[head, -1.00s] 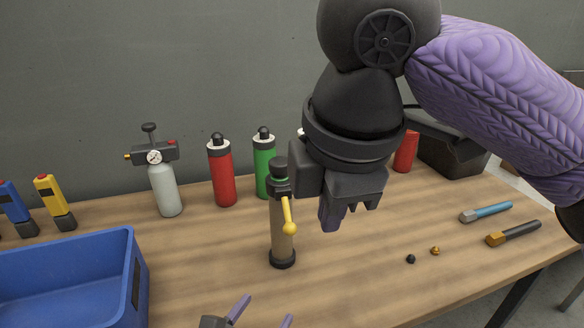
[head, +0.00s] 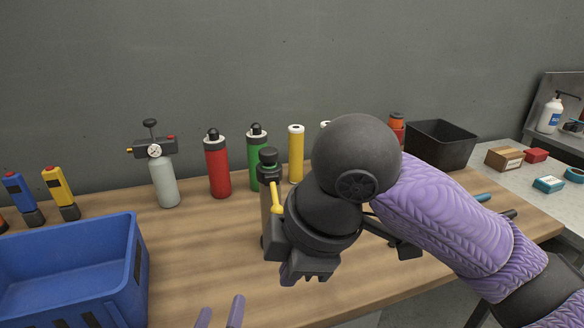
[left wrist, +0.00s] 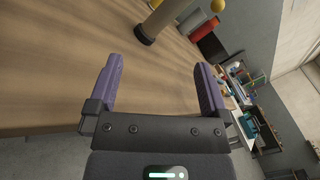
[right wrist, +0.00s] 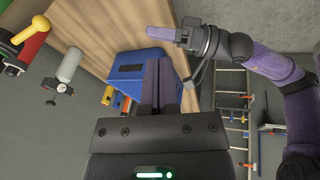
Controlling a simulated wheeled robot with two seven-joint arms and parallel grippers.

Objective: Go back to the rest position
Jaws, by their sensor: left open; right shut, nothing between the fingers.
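My right gripper (head: 305,272) hangs over the table in the head view, in front of the tan cylinder, with its arm coming in from the right. The right wrist view shows its purple fingers (right wrist: 158,78) together with nothing between them. My left gripper (head: 220,314) shows only its fingertips at the bottom edge of the head view. In the left wrist view its two fingers (left wrist: 158,82) are wide apart and empty, and the table lies beyond them. My left arm and gripper also show at the top of the right wrist view (right wrist: 180,36).
A tan cylinder with a yellow lever (head: 266,212) stands upright beside my right gripper. A blue bin (head: 75,290) is at the left. A grey pressure bottle (head: 164,182), red bottle (head: 217,170), green bottle (head: 256,150) and yellow bottle (head: 296,155) line the back. A black bin (head: 440,147) stands behind right.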

